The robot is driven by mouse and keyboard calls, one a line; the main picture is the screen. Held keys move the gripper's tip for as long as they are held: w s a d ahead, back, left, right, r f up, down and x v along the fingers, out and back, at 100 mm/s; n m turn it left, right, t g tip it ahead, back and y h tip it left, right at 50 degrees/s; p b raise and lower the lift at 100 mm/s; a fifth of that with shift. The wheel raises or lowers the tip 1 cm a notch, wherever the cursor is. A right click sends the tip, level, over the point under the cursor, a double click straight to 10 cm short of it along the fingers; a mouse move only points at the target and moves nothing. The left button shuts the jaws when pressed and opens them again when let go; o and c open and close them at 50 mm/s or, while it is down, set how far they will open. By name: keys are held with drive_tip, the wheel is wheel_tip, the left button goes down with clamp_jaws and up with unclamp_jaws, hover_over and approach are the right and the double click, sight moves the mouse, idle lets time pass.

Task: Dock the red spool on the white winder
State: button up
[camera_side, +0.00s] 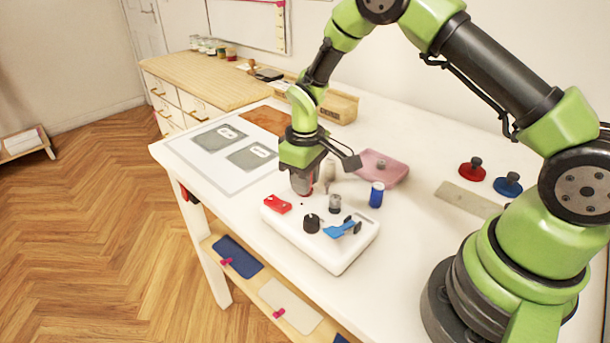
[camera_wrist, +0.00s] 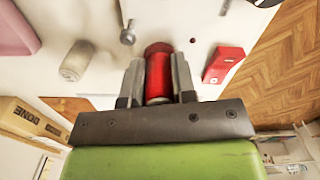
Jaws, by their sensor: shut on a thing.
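The red spool (camera_wrist: 158,75) is between the two fingers of my gripper (camera_wrist: 157,82) in the wrist view. In the side view my gripper (camera_side: 303,187) points down at the far edge of the white winder (camera_side: 325,258) and mostly hides the spool. The winder is a white box with a red block (camera_side: 277,204), a black knob (camera_side: 311,224), a grey post (camera_side: 335,203) and a blue lever (camera_side: 343,229) on top. I cannot tell whether the spool touches the winder. The red block also shows in the wrist view (camera_wrist: 223,64), right of the spool.
A blue spool (camera_side: 376,194) stands right of the winder. A beige spool (camera_wrist: 77,60) stands close by my gripper. Red (camera_side: 472,169) and blue (camera_side: 508,184) knobbed discs sit further right.

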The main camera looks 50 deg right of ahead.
drive_tip(key=o, duration=0.6)
drive_tip(key=shift+f, duration=0.1)
drive_tip(key=shift+r, duration=5.55)
